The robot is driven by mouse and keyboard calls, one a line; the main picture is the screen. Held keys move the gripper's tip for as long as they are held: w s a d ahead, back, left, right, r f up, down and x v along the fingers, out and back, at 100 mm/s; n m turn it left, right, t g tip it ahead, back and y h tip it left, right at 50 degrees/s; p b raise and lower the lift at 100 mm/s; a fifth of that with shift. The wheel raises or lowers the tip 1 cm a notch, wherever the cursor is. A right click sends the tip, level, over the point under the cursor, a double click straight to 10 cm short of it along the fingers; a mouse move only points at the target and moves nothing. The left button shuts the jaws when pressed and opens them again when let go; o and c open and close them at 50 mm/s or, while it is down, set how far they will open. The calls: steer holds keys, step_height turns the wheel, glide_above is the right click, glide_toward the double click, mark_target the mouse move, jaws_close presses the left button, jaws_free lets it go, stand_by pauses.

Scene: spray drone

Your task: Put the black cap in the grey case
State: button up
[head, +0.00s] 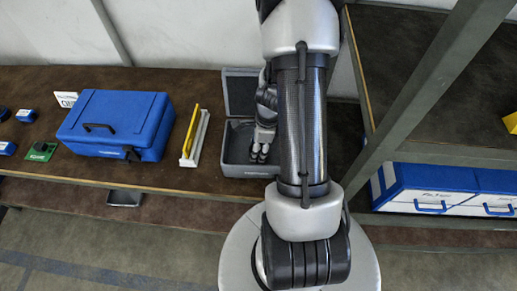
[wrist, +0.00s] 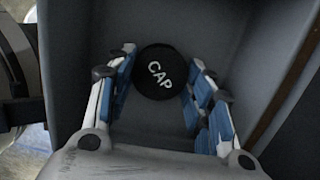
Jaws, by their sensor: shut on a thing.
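The black cap (wrist: 161,72) is round, with white letters reading CAP. In the wrist view it sits between the two blue-padded fingers of my gripper (wrist: 160,85). My gripper is shut on it. The grey case (head: 240,157) stands open on the bench in the head view, its lid raised at the back. My gripper (head: 260,153) is inside the case opening in the head view. The grey walls of the case (wrist: 225,40) surround the gripper and cap in the wrist view. Whether the cap touches the case floor I cannot tell. The cap is hidden in the head view.
A yellow and white stand (head: 196,138) is just left of the case. A blue toolbox (head: 117,122) stands farther left, with a green item (head: 40,151) beyond it. A metal shelf post (head: 420,95) and blue-white cases (head: 430,190) are on the right.

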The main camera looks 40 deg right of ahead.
steer(key=shift+r, duration=0.1)
steer(key=o, duration=0.9)
